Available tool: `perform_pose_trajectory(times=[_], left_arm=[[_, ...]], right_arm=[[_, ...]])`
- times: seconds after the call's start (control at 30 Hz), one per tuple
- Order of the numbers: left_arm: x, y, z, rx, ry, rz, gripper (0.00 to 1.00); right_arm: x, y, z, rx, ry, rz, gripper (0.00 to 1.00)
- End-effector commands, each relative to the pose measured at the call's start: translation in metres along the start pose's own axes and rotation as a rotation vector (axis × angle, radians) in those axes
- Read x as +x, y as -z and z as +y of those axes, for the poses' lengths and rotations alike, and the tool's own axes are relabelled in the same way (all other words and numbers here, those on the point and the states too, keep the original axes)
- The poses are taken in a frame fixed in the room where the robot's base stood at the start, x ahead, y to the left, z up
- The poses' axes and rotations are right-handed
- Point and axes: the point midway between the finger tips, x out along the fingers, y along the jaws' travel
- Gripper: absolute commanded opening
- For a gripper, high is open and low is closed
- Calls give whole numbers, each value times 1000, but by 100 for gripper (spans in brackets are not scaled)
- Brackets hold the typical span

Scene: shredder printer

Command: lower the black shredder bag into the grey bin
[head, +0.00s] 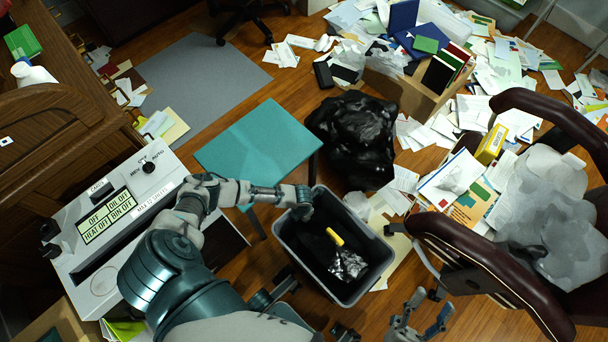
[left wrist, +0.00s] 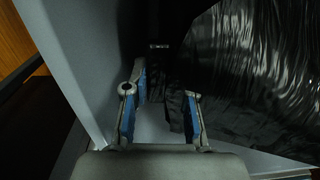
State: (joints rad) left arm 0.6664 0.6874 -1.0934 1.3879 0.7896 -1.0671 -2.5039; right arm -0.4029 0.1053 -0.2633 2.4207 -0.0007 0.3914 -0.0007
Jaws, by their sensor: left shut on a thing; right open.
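The grey bin (head: 376,283) stands on the floor in the head view, its mouth facing up. Black plastic of the shredder bag lies inside it, with a shiny crumpled patch (head: 348,265). My left gripper (head: 303,210) is at the bin's upper left rim, shut on black material. In the left wrist view the fingers (left wrist: 164,85) have a dark strip between them. The shiny black bag (left wrist: 255,85) fills the right side there, and the grey bin wall (left wrist: 62,60) is at left. The bag's underside is hidden. My right gripper (head: 428,308) is open and empty, right of the bin's lower end.
A yellow piece (head: 335,237) shows inside the bin. Another black bag (head: 358,140) sits on the floor behind it. The shredder printer (head: 110,222) is at left, beside a teal table (head: 258,145). A chair (head: 480,268) and scattered papers crowd the right.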

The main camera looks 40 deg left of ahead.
Motion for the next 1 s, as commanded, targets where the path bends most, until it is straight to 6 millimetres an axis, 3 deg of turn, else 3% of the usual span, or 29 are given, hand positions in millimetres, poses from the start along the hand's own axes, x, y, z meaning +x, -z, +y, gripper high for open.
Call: perform_pose_trajectory(times=[0.47, 0.5, 0.6, 1.0], left_arm=[[11, 0, 0, 0, 2, -1, 0], [10, -1, 0, 0, 2, -2, 33], [9, -1, 0, 0, 2, -2, 55], [4, 0, 3, 0, -4, 0, 55]], right_arm=[[-6, -11, 1, 3, -3, -14, 52], [-6, -10, 1, 2, -3, -13, 52], [-6, -10, 1, 2, -3, -12, 52], [-5, -10, 1, 2, -3, -12, 52]])
